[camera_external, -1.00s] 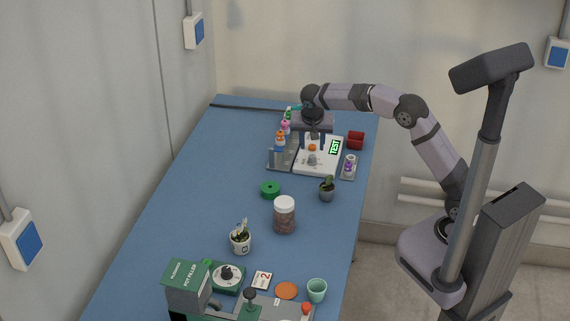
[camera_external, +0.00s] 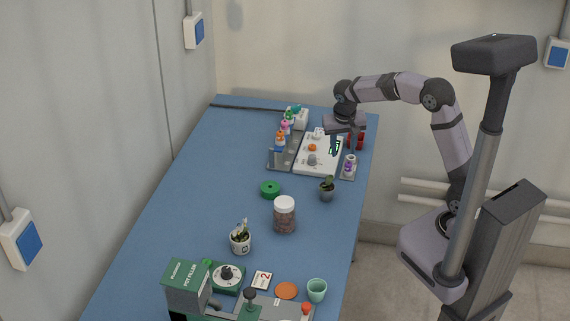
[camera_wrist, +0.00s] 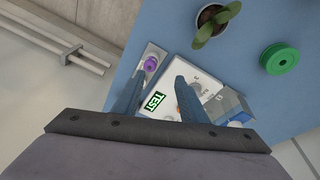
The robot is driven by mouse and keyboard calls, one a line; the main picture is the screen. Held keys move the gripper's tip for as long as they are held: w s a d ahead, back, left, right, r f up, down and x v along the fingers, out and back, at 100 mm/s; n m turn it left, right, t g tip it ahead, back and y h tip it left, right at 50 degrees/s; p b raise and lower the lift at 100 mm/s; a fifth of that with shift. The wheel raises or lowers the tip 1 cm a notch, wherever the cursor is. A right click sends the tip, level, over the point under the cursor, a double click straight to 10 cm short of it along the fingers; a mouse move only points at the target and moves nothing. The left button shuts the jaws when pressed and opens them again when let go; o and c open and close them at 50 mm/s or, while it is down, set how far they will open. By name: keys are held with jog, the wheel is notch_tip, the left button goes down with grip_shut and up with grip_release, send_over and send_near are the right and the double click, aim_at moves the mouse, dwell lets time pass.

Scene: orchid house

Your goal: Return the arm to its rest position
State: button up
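My gripper (camera_external: 343,150) hangs above the right side of the white test board (camera_external: 310,162), close to the red container (camera_external: 360,141). In the wrist view my gripper (camera_wrist: 160,72) has its two fingers apart, with nothing held between them. The board (camera_wrist: 207,82) and its green TEST display (camera_wrist: 153,101) lie below the fingers. In the external view my gripper partly covers the display and the red container. My arm is bent, reaching out over the far end of the blue table (camera_external: 190,205).
A rack of coloured bottles (camera_external: 281,142) stands left of the board, and a small holder with a purple-topped vial (camera_external: 349,166) right of it. A potted plant (camera_external: 327,188), green spool (camera_external: 270,189) and jar (camera_external: 284,215) stand nearer. The table's left side is mostly clear.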

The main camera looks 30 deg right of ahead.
jog(key=s+d+f+n+g+y+p, duration=0.1)
jog(key=s+d, duration=0.3)
jog(key=s, duration=0.7)
jog(key=s+d+f+n+g+y+p, duration=0.1)
jog(key=s+d+n+p, duration=0.2)
jog(key=s, duration=0.9)
jog(key=shift+s+d+f+n, duration=0.2)
jog(key=shift+d+n, duration=0.2)
jog(key=shift+d, duration=0.05)
